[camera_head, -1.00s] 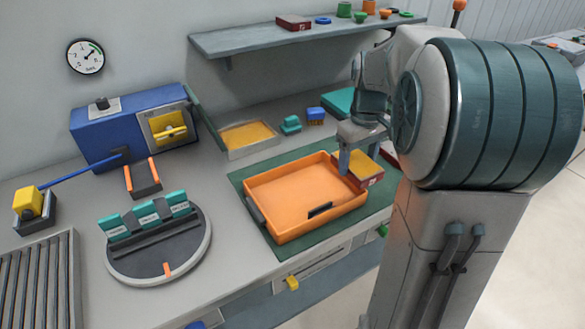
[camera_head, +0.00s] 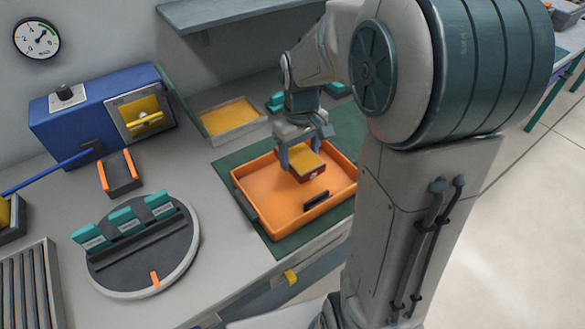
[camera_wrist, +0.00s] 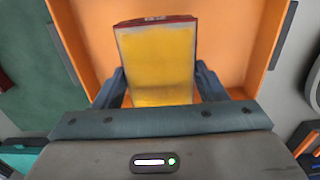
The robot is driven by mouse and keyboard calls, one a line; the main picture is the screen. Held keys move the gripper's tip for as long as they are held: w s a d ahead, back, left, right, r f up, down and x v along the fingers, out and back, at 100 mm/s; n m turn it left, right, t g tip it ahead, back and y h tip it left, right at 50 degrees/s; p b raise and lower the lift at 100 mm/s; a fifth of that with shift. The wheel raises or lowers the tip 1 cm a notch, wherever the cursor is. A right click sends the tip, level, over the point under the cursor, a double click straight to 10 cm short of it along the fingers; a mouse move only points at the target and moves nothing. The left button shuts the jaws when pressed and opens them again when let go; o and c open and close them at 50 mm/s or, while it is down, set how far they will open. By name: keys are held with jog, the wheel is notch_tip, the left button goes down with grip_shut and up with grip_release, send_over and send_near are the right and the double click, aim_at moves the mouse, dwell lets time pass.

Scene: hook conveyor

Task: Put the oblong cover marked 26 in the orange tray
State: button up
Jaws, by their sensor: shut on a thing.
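The orange tray (camera_head: 262,208) lies on a green mat on the bench. My gripper (camera_head: 304,160) is over the tray's back right part and is shut on an oblong cover (camera_head: 300,163) with a yellow top and dark red sides. In the wrist view the cover (camera_wrist: 157,62) sits between the two fingers (camera_wrist: 160,90), with the orange tray (camera_wrist: 250,40) below and around it. A small white mark shows on its red side, but I cannot read a number. Whether the cover touches the tray floor is not clear.
A round turntable (camera_head: 180,262) with teal cards stands left of the tray. A shallow bin (camera_head: 232,136) with a yellow bottom is behind it. A blue machine (camera_head: 75,118) is at the back left. A black-and-orange holder (camera_head: 122,176) stands in front of it.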

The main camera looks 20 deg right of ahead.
aim_at(294, 180)
jog(key=shift+s+a+f, duration=0.15)
jog(key=shift+a+f, duration=0.25)
jog(key=shift+a, duration=0.35)
jog(key=shift+f, duration=2.05)
jog(key=shift+f, duration=0.2)
jog(key=o, duration=1.5)
jog(key=shift+c, duration=0.2)
jog(key=shift+r, duration=0.1)
